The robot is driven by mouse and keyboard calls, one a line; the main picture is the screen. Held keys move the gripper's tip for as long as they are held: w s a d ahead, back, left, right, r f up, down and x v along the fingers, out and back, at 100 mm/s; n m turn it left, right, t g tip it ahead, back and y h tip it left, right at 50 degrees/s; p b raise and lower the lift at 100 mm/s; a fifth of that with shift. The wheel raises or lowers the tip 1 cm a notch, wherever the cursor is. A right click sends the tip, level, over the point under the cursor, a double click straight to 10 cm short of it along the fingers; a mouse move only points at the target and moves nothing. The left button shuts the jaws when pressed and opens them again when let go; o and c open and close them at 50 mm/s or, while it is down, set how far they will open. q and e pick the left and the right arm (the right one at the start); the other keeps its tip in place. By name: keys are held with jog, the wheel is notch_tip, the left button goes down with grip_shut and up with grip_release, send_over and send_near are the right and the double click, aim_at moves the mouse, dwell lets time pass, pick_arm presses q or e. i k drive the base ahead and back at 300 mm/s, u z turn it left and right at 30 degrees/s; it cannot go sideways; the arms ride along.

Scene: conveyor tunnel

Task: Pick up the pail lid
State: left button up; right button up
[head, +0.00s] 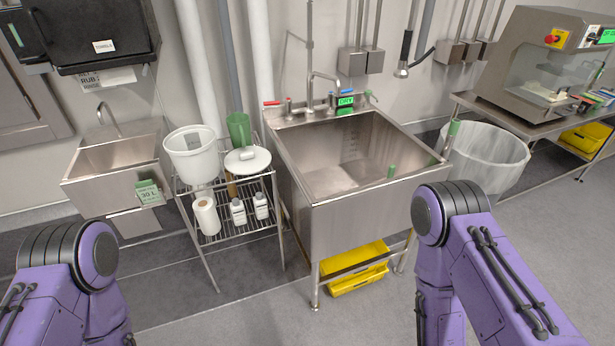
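The pail lid (247,160) is a white round disc with a small raised part on top. It lies on the top shelf of a wire rack, to the right of a white pail (190,153). The pail is open at the top and bears a grey label. A green cup-like container (239,129) stands behind the lid. My two purple arms show at the lower left and lower right, well short of the rack. Neither gripper is in view.
The wire rack (239,179) holds a paper roll and bottles on its lower shelf. A large steel sink (350,208) stands right of it, a small sink (117,176) left. Yellow trays (357,262) lie under the large sink. The floor in front is clear.

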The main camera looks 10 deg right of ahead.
aim_at(249, 160)
jog(key=u, duration=1.25)
jog(key=i, duration=1.75)
jog(key=z, duration=0.7)
